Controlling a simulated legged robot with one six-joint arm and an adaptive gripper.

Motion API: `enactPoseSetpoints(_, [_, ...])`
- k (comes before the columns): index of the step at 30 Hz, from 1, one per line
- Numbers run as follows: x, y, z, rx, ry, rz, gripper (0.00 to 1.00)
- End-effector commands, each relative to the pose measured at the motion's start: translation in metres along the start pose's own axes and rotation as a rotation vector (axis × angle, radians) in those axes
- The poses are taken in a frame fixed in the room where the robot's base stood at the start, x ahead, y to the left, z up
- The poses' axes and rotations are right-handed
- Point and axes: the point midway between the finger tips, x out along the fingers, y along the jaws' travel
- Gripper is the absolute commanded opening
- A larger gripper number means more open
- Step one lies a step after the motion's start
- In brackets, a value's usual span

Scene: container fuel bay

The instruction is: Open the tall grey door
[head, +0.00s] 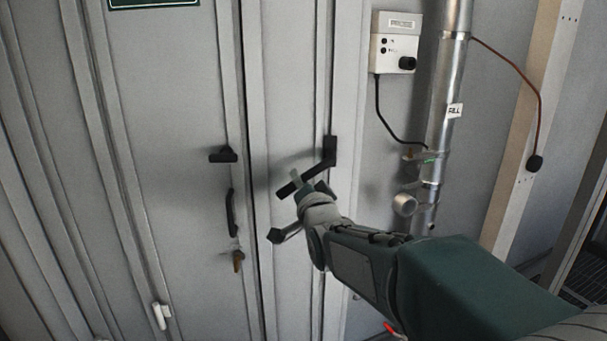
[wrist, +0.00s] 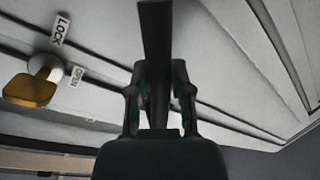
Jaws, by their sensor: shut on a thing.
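The tall grey door (head: 185,120) fills the left and middle of the head view and looks shut, with a narrow vertical seam. A black lever handle (head: 330,151) is mounted on the grey panel right of the seam and slants down to the left. My gripper (head: 301,185) is shut on the lever's lower part. In the wrist view the dark lever (wrist: 155,35) stands between the fingers of my gripper (wrist: 160,88). A brass-coloured lock knob (wrist: 30,88) shows there, beside labels reading LOCK and OPEN. The gripper hides part of the lever.
Left of the seam are a black latch piece (head: 223,155), a black pull handle (head: 231,212) and a small brass-coloured piece (head: 238,261). A control box (head: 396,42) and a metal pipe (head: 447,95) stand to the right. A wooden post (head: 530,115) is farther right.

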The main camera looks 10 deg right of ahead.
Motion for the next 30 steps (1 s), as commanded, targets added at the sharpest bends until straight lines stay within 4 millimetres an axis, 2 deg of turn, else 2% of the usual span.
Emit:
enactPoseSetpoints(3, [-0.018, -0.009, 0.002, -0.001, 0.003, -0.008, 0.0])
enactPoseSetpoints(9, [-0.04, -0.015, 0.007, -0.001, 0.002, -0.007, 0.0])
enactPoseSetpoints(20, [-0.044, -0.013, 0.008, 0.0, 0.001, -0.001, 0.0])
enactPoseSetpoints(21, [-0.044, -0.013, 0.009, 0.0, 0.001, -0.001, 0.36])
enactPoseSetpoints(23, [-0.044, -0.013, 0.009, 0.0, 0.0, -0.001, 0.63])
enactPoseSetpoints(30, [-0.044, -0.013, 0.008, 0.0, 0.001, -0.001, 0.63])
